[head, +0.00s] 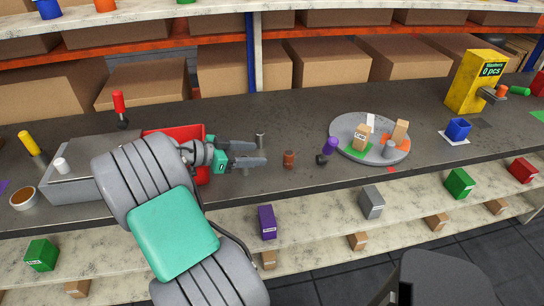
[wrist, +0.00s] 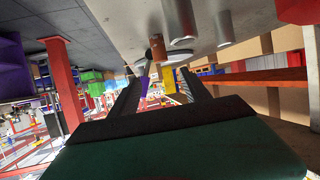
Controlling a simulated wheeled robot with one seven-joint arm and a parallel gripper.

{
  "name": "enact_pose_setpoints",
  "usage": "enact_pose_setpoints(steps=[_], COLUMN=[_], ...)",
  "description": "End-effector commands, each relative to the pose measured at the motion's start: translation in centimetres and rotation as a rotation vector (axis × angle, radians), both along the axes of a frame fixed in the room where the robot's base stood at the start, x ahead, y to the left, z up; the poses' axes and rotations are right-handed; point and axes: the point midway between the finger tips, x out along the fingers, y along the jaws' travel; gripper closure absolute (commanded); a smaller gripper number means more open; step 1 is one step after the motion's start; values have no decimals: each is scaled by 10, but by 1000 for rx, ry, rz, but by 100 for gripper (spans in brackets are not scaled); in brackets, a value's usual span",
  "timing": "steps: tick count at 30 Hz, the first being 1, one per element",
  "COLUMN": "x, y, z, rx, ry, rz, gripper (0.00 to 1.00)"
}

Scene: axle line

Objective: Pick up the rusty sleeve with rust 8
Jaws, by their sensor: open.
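A small brown, rusty-looking sleeve (head: 289,159) stands upright on the dark bench top, just right of my gripper. No rust number can be read on it. My gripper (head: 260,154) is open, with its two dark fingers pointing right towards the sleeve and nothing between them. In the wrist view, which is turned over, the rusty sleeve (wrist: 158,47) shows beyond the fingertips of my gripper (wrist: 157,75), near the bench surface. A grey metal sleeve (head: 260,141) stands by the far fingertip, and two grey cylinders show in the wrist view, the nearer one large (wrist: 180,22).
A purple-handled tool (head: 329,146) stands right of the rusty sleeve. Beyond it is a round grey turntable (head: 346,149) carrying blocks and a grey cylinder. A red bin (head: 192,131) is behind my wrist.

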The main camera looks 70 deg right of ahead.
Motion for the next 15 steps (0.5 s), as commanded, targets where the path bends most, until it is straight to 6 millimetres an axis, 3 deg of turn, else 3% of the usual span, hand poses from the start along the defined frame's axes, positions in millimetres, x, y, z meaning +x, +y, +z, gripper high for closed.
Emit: enact_pose_setpoints(steps=[5, 12, 15], x=[-12, -46, -49], y=[-10, -42, -47], z=[-5, -23, -27], rx=[2, 3, 2], ry=[2, 2, 1], rz=[-7, -11, -7], gripper=[45, 45, 45])
